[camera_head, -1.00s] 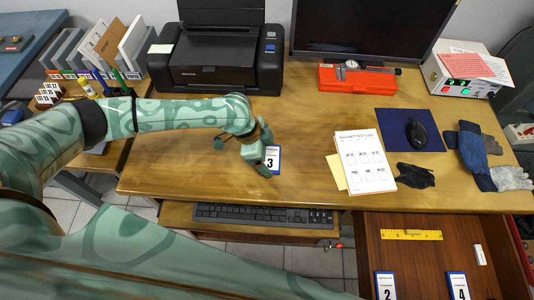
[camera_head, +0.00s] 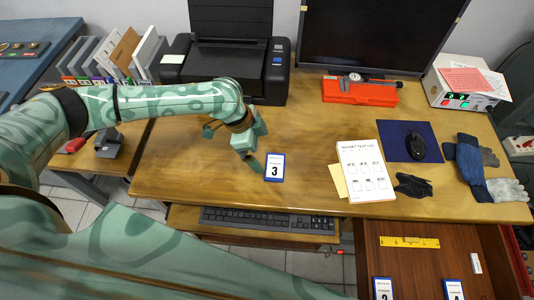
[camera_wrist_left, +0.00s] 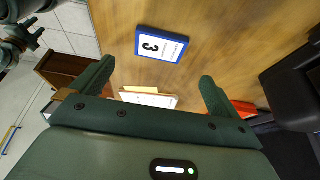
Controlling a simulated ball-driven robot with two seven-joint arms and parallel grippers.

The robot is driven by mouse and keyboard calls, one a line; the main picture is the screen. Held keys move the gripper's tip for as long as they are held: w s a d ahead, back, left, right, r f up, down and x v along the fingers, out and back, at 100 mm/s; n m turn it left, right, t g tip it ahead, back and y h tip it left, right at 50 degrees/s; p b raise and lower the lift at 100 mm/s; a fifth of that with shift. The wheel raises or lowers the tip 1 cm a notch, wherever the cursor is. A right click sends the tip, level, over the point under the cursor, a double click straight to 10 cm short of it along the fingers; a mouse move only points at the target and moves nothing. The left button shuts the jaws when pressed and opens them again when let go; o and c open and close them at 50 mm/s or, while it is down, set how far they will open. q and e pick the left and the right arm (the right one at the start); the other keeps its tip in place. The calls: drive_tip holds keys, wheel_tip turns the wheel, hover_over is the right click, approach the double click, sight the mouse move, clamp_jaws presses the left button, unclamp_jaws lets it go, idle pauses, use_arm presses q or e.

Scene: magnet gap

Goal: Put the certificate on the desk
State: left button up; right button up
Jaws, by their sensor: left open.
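The certificate is, as far as I can tell, the blue-edged white card marked 3 (camera_head: 275,168). It lies flat on the wooden desk (camera_head: 210,180), near the front edge. It also shows in the left wrist view (camera_wrist_left: 160,45). My left gripper (camera_head: 250,160) is open and empty, just left of the card and apart from it. In the wrist view its two fingers (camera_wrist_left: 155,88) are spread wide with nothing between them. A dark shape at the wrist view's top left (camera_wrist_left: 22,38) looks like my right gripper; its jaws are unclear.
An open drawer at the lower right holds card 2 (camera_head: 383,291), card 4 (camera_head: 453,290) and a yellow ruler (camera_head: 409,242). A printer (camera_head: 222,70) stands behind.

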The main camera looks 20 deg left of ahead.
use_arm(q)
drive_tip(key=shift+p+v, duration=0.3)
drive_tip(key=shift+v, duration=1.3)
